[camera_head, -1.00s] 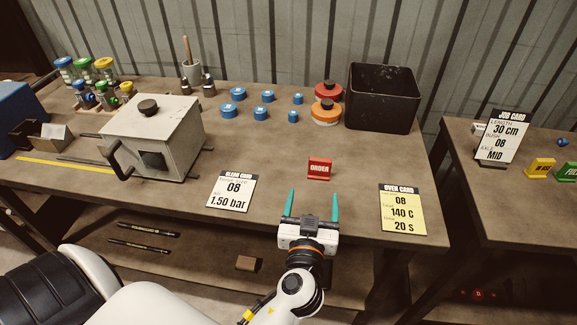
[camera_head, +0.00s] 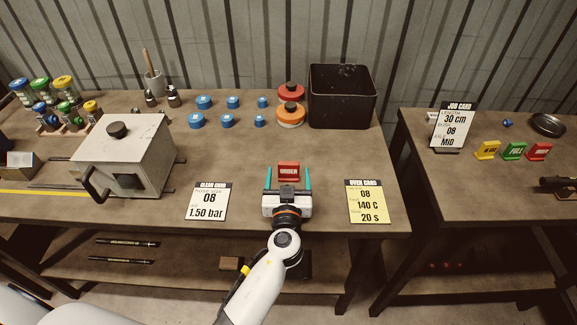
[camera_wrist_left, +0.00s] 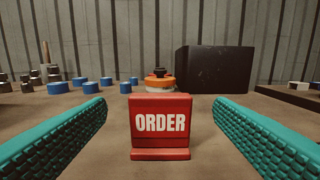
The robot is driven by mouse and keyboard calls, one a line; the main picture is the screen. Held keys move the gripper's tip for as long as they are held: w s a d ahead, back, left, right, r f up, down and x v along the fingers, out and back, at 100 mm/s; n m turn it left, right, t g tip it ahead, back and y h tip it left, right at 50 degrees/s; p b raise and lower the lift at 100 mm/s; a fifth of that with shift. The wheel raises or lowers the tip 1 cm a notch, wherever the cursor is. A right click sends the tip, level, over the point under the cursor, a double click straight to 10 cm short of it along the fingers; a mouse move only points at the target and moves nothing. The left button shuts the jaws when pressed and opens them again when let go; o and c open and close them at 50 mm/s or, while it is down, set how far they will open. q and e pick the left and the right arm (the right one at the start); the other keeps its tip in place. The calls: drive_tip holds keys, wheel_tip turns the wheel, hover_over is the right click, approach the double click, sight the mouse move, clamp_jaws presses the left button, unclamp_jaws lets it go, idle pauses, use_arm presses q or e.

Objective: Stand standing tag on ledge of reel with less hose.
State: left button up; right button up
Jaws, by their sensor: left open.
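A red standing tag (camera_head: 288,171) marked ORDER stands upright on the workbench. In the left wrist view the tag (camera_wrist_left: 160,122) is centred between the two teal fingers. My left gripper (camera_head: 288,178) is open, its fingers one on each side of the tag, with a gap on both sides. In the left wrist view the gripper (camera_wrist_left: 160,135) is low and level with the tag. My right gripper is not in view. No hose reel or ledge can be made out in these frames.
A white clean card (camera_head: 207,201) and a yellow oven card (camera_head: 367,202) flank my left gripper. Behind are blue caps (camera_head: 197,121), orange and red discs (camera_head: 290,114) and a black bin (camera_head: 342,97). A grey crimper box (camera_head: 128,155) stands left. The right table (camera_head: 460,185) holds more tags.

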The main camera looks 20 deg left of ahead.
sight(289, 170)
use_arm(q)
drive_tip(key=shift+x, duration=1.4)
drive_tip(key=c, duration=1.1)
